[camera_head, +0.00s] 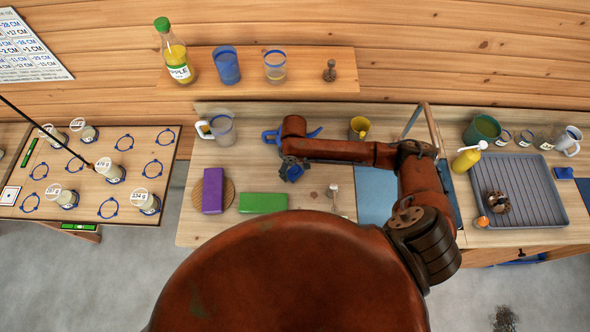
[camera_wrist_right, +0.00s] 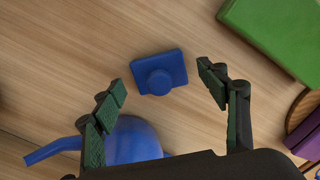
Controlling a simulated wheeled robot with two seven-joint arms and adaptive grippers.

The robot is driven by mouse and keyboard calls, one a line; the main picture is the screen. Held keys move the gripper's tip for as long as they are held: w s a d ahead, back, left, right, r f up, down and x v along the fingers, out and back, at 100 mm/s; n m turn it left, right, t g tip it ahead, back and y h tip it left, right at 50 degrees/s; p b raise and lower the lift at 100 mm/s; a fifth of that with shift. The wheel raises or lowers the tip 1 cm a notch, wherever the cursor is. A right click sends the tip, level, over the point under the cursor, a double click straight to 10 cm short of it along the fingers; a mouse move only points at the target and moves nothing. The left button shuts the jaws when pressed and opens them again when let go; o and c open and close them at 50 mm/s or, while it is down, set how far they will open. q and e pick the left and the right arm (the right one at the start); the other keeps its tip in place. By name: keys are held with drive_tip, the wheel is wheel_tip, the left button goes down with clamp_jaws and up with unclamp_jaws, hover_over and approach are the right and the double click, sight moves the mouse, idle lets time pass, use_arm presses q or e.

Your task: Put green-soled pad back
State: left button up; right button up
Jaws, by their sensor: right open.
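A blue pad with a round blue knob (camera_wrist_right: 158,78) lies on the wooden bench top in the right wrist view, knob up. Its underside is hidden, so I cannot see the sole's colour. In the head view a bit of the blue pad (camera_head: 295,173) shows at my right gripper (camera_head: 289,167). In the right wrist view my right gripper (camera_wrist_right: 162,82) is open, with its fingers apart on either side of the pad and nothing held. Another small blue piece (camera_head: 563,173) lies at the far right beside the grey tray; its sole is not visible. My left gripper is out of view.
A blue spouted vessel (camera_wrist_right: 130,141) lies close to the pad. A green block (camera_head: 263,203) and a purple block (camera_head: 212,190) on a round mat are left of the gripper. The grey ribbed tray (camera_head: 530,195) and a yellow bottle (camera_head: 466,159) stand right.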

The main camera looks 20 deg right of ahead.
sight(294, 169)
wheel_tip(294, 169, up, 11)
idle(0.3)
drive_tip(key=shift+f, duration=0.15)
